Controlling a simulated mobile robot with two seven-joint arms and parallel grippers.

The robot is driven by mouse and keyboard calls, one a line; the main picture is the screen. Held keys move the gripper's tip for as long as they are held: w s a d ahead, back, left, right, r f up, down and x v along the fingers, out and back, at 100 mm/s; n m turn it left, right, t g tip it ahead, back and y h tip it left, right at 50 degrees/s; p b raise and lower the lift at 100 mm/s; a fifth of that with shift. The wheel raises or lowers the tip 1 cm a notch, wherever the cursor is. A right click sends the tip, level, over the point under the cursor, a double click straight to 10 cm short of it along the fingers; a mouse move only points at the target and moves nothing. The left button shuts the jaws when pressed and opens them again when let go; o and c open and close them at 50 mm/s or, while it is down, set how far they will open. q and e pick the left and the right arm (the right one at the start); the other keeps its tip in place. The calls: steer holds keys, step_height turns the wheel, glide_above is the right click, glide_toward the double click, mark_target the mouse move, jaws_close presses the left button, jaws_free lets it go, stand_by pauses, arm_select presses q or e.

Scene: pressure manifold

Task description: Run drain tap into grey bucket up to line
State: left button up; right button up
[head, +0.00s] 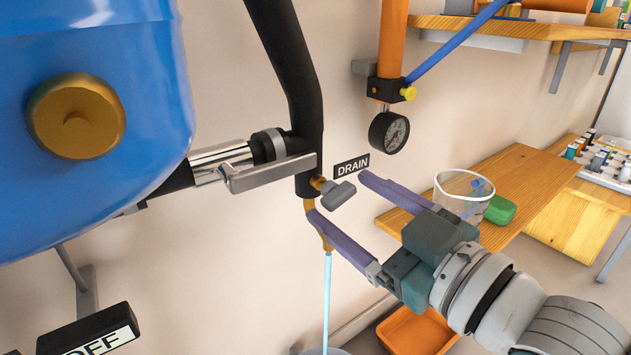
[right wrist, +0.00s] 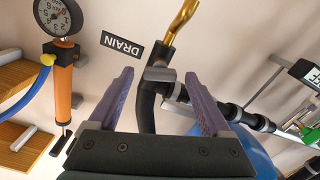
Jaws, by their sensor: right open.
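The drain tap has a grey handle (head: 340,195) on a brass body beside the DRAIN label (head: 351,167). Its brass spout (head: 324,236) points down, and a thin pale-blue stream (head: 327,290) runs from it. The handle also shows in the right wrist view (right wrist: 160,74). My right gripper (head: 337,196) is open, with its purple fingers on either side of the handle; I cannot tell whether they touch it. A sliver of grey rim, seemingly the bucket (head: 326,351), shows below the stream; its inside and line are hidden. My left gripper is not in view.
A blue tank (head: 100,140) fills the left, joined by a lever valve (head: 265,174) to a black pipe (head: 290,60). A gauge (head: 389,132) hangs right of the tap. A clear container (head: 462,190) and green block (head: 500,210) sit on a wooden shelf. An orange bin (head: 415,330) stands low.

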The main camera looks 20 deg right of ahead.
steer(key=p+v, duration=0.2)
steer(key=v, duration=0.5)
steer(key=shift+s, duration=0.3)
steer(key=shift+d+r, duration=0.1)
steer(key=shift+r, duration=0.05)
